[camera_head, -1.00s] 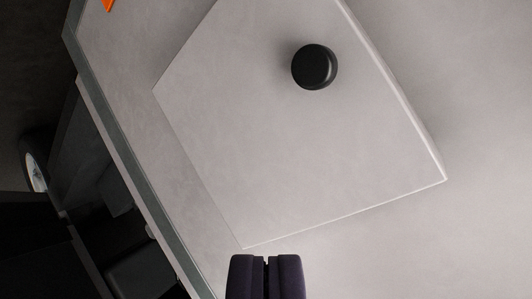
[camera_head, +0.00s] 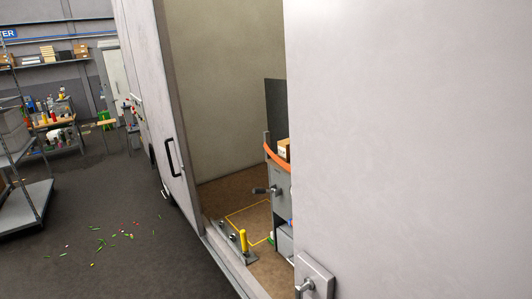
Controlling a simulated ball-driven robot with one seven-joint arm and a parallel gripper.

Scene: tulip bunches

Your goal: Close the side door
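A tall pale side panel with a black bar handle (camera_head: 170,157) stands left of an opening; it looks like the side door (camera_head: 142,75). The opening is wide and shows a beige inner wall and a brown floor. On the right, a large pale panel (camera_head: 410,130) fills much of the view, with a metal lever handle on a square plate (camera_head: 316,278) at its lower left. I cannot tell for sure which panel is the door. My gripper is not in view.
Inside the opening stand a grey cabinet (camera_head: 280,205) with an orange edge and a yellow post (camera_head: 243,240). A wire rack cart (camera_head: 22,196) and stocked shelves (camera_head: 55,125) are at left. Coloured bits, perhaps tulips (camera_head: 110,240), lie on the otherwise clear dark floor.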

